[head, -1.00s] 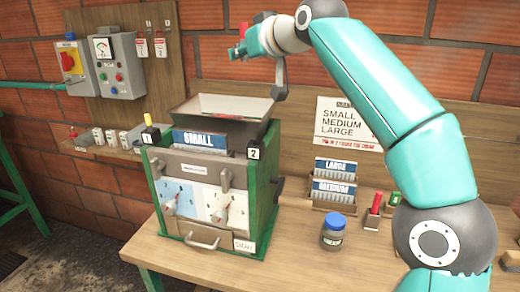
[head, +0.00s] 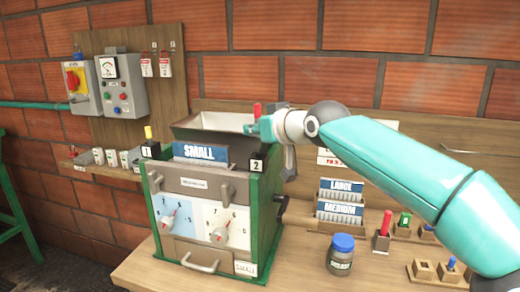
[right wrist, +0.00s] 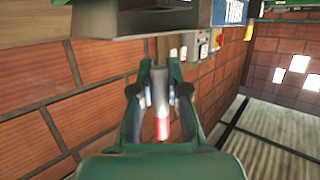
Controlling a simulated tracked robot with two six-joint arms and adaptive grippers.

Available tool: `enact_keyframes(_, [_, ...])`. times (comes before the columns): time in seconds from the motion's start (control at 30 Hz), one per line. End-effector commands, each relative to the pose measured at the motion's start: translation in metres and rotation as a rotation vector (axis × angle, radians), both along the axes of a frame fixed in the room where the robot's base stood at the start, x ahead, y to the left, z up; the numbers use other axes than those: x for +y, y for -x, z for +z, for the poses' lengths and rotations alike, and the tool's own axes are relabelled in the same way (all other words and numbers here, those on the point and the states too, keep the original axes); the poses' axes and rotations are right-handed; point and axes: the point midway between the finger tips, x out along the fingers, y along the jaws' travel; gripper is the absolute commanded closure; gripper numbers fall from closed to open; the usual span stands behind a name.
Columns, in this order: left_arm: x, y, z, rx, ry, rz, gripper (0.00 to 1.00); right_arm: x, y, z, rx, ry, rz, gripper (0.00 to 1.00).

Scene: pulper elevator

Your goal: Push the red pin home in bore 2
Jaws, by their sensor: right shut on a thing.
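The red pin (head: 257,109) stands upright in my right gripper (head: 256,128), with its red end above the fingers. In the right wrist view the fingers close around the pin (right wrist: 162,126), and its grey shank shows too. The black block marked 2 (head: 257,164), at the machine's upper right corner, lies below the gripper. The opening of bore 2 and the pin's lower end are not visible in the head view, so I cannot tell whether the pin touches the bore. My left gripper is not in view.
The green machine (head: 215,205) carries a hopper (head: 208,121) close beside the gripper. A yellow pin (head: 148,132) stands at block 1. Another red-handled piece (head: 386,222) stands in a holder on the bench, near a blue-lidded jar (head: 342,256). The bench front is clear.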

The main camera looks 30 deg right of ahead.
Motion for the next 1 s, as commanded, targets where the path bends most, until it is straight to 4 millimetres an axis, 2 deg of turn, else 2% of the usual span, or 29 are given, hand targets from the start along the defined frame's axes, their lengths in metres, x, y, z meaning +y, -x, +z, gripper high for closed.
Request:
enact_keyframes(0.3, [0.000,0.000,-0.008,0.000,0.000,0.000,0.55,0.000,0.000,-0.037,0.001,0.000,0.000,1.00])
enact_keyframes(0.57, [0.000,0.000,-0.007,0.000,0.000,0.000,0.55,-0.001,0.000,-0.037,-0.001,0.000,-0.001,1.00])
enact_keyframes(0.83, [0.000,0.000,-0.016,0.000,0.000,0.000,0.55,-0.001,0.001,-0.046,-0.001,0.000,-0.001,1.00])
enact_keyframes(0.87, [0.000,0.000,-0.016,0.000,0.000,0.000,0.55,-0.001,0.000,-0.046,0.000,0.000,-0.001,0.85])
enact_keyframes(1.0, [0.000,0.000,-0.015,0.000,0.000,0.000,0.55,-0.001,0.000,-0.044,0.000,0.000,-0.001,0.61])
